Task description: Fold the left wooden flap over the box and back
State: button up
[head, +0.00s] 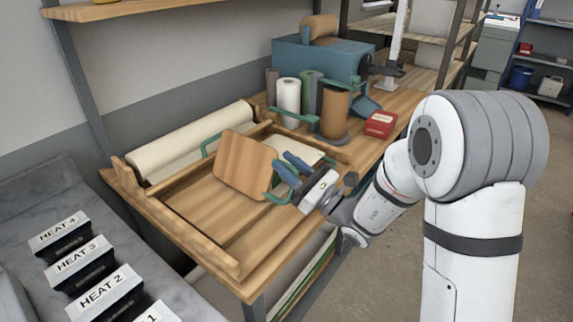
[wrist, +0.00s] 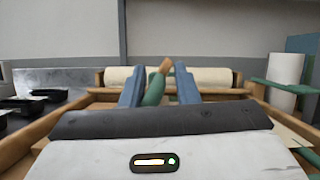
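The wooden flap (head: 245,166) is a square board with rounded corners. It stands tilted up over the left part of the wooden box (head: 190,236), with its broad face showing. A green handle (head: 272,190) is on its right side, close to my gripper. My gripper (head: 286,167) has two blue fingers, partly apart, with the green handle between them in the wrist view (wrist: 155,90). The gripper looks shut on this handle, though its contact is partly hidden. In the wrist view the flap shows only as a narrow wooden edge (wrist: 165,66) beyond the handle.
A white paper roll (head: 190,143) lies along the box's back. Upright rolls (head: 288,98), a brown cylinder (head: 334,110), a blue machine (head: 305,62) and a red box (head: 380,124) stand farther along the bench. Black labelled heat units (head: 80,268) sit on the grey surface at lower left.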

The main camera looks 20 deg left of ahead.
grip_shut()
jog(key=shift+r, duration=0.1)
jog(key=shift+s+n+b, duration=0.1)
jog(key=shift+n+b, duration=0.2)
dwell(0.7)
